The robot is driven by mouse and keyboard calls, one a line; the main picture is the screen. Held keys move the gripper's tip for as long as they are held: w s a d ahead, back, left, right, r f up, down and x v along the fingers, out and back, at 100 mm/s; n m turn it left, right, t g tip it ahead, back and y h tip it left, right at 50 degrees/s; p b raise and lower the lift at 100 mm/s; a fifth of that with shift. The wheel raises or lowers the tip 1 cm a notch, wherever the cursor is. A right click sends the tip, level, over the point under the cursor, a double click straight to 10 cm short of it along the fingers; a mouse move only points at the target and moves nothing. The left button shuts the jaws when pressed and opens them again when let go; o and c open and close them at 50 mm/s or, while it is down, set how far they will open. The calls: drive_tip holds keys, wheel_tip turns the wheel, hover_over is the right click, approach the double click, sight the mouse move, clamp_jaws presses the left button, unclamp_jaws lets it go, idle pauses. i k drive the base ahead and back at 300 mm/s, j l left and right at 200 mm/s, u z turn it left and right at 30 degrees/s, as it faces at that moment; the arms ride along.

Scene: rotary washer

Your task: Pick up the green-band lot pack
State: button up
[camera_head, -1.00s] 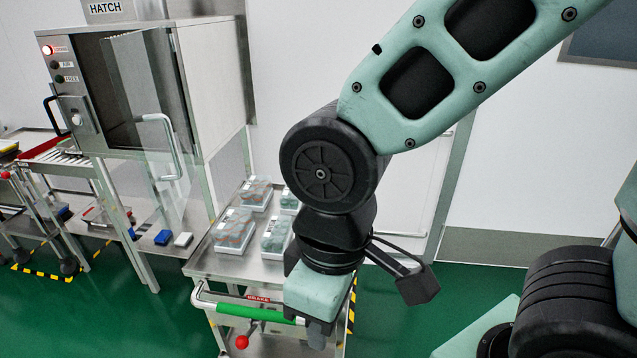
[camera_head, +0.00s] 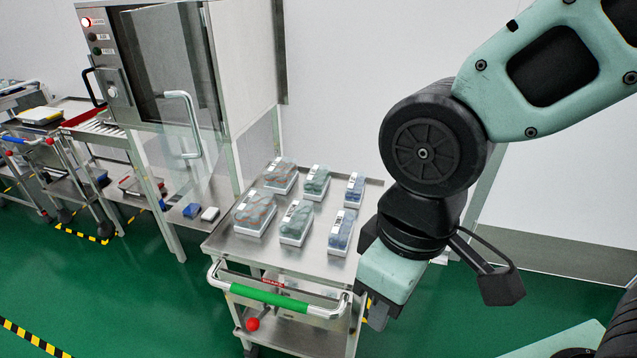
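Several clear packs with white labels stand in two rows on a steel cart top (camera_head: 285,262). The middle column holds two greenish packs, one at the back (camera_head: 317,182) and one at the front (camera_head: 296,224). No green band can be made out on either. The left column has reddish-grey packs, back (camera_head: 280,177) and front (camera_head: 254,215). The right column has smaller blue packs, back (camera_head: 355,190) and front (camera_head: 342,232). My gripper (camera_head: 377,318) points down beside the cart's right front corner, apart from the packs. Its fingers are seen edge-on, so its opening is unclear.
The cart's front handle has a green grip (camera_head: 268,296) and a red knob (camera_head: 253,324) below. A steel hatch cabinet (camera_head: 150,70) with a glass door stands at the back left.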

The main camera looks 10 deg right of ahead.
sight(316, 183)
drive_tip(key=i+l+u, duration=0.1)
drive_tip(key=u, duration=0.35)
drive_tip(key=l+u, duration=0.2)
drive_tip(key=u, duration=0.2)
drive_tip(key=i+l+u, duration=0.1)
drive_tip(key=u, duration=0.35)
drive_tip(key=l+u, duration=0.3)
drive_tip(key=l, duration=0.8)
drive_tip(key=k+l+u, duration=0.1)
drive_tip(key=l+u, duration=0.25)
drive_tip(key=l, duration=1.35)
